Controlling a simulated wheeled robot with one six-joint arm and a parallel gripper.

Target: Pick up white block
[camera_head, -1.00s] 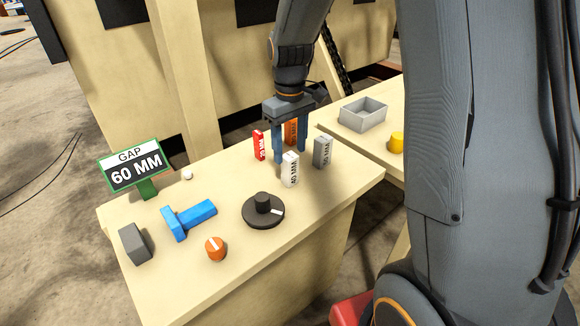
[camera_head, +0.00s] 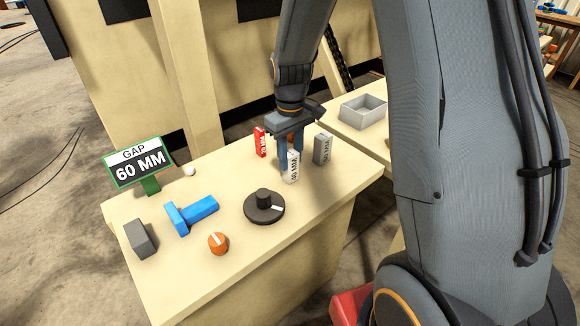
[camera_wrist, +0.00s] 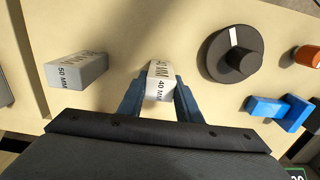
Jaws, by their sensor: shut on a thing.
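The white block (camera_head: 292,168), labelled 40 MM, stands upright on the wooden bench among other blocks. My gripper (camera_head: 291,158) is over it, its blue fingers pointing down and shut on its sides. In the wrist view the white block (camera_wrist: 160,84) sits between the two fingertips of my gripper (camera_wrist: 160,95). Its base appears to be at the bench top; I cannot tell whether it touches.
A red block (camera_head: 260,142) stands left of the gripper and a grey 50 MM block (camera_head: 323,149) stands right. A grey tray (camera_head: 363,112) is beyond.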

